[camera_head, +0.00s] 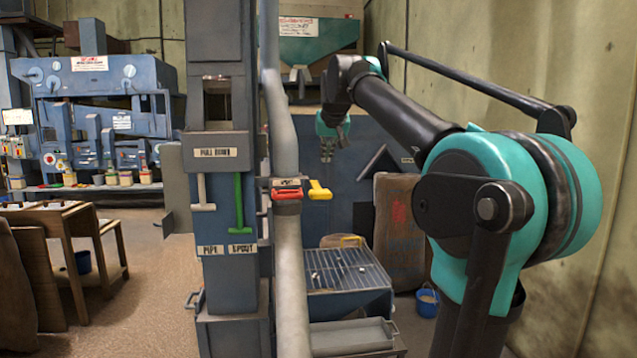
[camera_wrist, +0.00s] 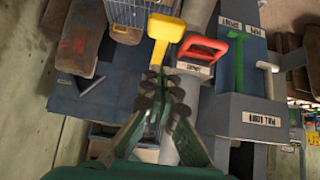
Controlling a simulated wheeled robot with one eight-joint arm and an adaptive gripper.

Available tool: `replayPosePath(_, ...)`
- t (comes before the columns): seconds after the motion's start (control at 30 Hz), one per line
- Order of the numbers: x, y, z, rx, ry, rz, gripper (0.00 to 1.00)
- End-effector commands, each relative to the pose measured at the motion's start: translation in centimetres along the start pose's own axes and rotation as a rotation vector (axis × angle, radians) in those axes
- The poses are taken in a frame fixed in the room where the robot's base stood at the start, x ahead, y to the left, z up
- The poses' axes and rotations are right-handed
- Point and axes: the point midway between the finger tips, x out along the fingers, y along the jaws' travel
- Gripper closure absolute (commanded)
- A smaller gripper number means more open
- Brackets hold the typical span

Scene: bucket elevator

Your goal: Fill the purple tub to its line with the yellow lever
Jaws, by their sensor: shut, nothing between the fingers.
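The yellow lever (camera_head: 319,190) sticks out to the right from the grey pipe, beside a red lever (camera_head: 285,194). In the wrist view the yellow lever (camera_wrist: 166,29) is at top centre, with the red lever (camera_wrist: 205,47) to its right. My gripper (camera_head: 327,150) is above and behind the yellow lever in the head view. In the wrist view my gripper (camera_wrist: 162,88) has its fingertips close together, just below the yellow lever in the picture, and holds nothing. I cannot tell the exact gap to the lever. I cannot make out a purple tub in either view.
Green (camera_head: 239,203) and white (camera_head: 202,193) handles hang on the blue elevator column (camera_head: 226,290) at left. A grated hopper (camera_head: 347,270) stands below the levers, with a grey tray (camera_head: 352,336) in front. A blue bucket (camera_head: 427,302) stands at right by a brown sack (camera_head: 397,225).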

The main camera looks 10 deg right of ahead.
Motion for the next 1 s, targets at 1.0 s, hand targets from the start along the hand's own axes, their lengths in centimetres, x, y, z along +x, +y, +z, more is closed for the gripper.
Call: replayPosePath(1.0,8.7,-0.1,-0.5,0.001,0.005,-0.001,1.0)
